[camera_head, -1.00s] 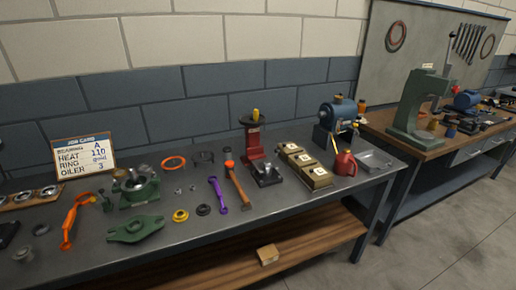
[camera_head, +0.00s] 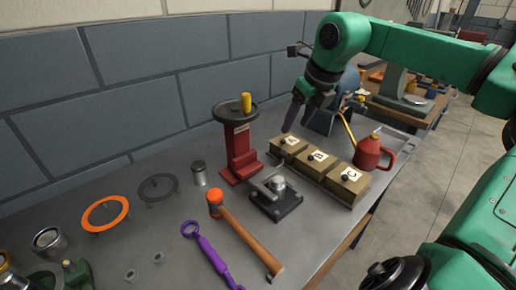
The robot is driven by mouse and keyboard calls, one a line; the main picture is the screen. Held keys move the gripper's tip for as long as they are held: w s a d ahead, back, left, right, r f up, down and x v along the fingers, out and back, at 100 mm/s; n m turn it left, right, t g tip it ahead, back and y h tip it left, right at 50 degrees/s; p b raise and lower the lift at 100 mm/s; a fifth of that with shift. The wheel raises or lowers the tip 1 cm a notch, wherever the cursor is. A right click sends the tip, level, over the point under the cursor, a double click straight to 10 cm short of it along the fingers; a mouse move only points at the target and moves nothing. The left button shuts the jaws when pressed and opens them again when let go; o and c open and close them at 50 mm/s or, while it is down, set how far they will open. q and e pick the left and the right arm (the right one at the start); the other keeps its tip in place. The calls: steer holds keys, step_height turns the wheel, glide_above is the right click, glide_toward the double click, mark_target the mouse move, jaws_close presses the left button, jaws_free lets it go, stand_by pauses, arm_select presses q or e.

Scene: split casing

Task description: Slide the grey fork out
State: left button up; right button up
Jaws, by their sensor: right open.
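I cannot make out a grey fork for certain in the head view. A dark grey ring-shaped piece with short prongs (camera_head: 158,187) lies flat on the bench, left of the small metal can. A black block with a steel knob and lever (camera_head: 275,195) sits in front of the red press (camera_head: 240,150). My right gripper (camera_head: 298,120) is open and empty, pointing down above and behind the leftmost of the tan labelled boxes (camera_head: 288,147), close to the blue machine (camera_head: 322,118). My left gripper does not show.
An orange ring (camera_head: 105,213), a hammer (camera_head: 245,238) and a purple wrench (camera_head: 210,255) lie on the bench (camera_head: 170,255). A small can (camera_head: 199,173) stands left of the press. A red oil can (camera_head: 371,153) stands at the right behind the boxes.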

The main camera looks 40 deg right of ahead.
glide_toward(284, 152)
steer(key=f, duration=0.1)
steer(key=p+x, duration=0.1)
steer(key=x, duration=0.7)
steer(key=shift+w+f, duration=0.25)
steer(key=shift+w, duration=0.05)
steer(key=shift+w+f, duration=0.1)
steer(key=shift+f, duration=0.4)
jaws_close()
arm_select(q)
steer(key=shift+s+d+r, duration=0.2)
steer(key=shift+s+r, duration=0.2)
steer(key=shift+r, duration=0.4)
